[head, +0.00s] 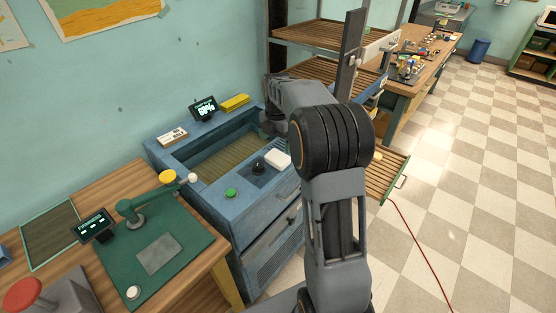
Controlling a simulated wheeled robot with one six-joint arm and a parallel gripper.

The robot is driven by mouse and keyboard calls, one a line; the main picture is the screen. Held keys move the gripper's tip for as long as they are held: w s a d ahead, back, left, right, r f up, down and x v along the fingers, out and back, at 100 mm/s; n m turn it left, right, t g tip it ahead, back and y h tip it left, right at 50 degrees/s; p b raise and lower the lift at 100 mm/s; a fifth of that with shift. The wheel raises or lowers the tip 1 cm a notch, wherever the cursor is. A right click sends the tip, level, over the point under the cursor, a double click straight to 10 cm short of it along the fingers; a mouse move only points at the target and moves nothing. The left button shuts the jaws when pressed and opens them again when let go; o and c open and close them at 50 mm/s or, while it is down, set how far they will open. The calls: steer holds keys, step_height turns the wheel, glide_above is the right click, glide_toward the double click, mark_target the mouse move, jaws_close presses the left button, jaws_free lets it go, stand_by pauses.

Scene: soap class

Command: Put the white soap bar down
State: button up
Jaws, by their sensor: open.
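A white block (278,158), which looks like the white soap bar, lies on the blue cabinet (213,188). It is on the right part of the cabinet top, beside a black knob (258,167). My gripper (272,127) is small and partly hidden at the end of my arm, near the cabinet's back right corner. It is open and stands apart from the white block, farther back. My arm hides part of the cabinet's right side.
The cabinet has a sunken basin (222,158), a green button (231,193), a small display (204,108) and a yellow block (235,103). A wooden table (150,186) stands at left. A slatted shelf rack (320,33) stands behind. The tiled floor at right is clear except for a red cable (420,248).

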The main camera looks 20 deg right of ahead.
mark_target(278, 156)
steer(key=shift+s+f, duration=0.15)
steer(key=shift+f, duration=3.4)
steer(key=c, duration=0.8)
steer(key=shift+c, duration=0.2)
steer(key=shift+r, duration=0.15)
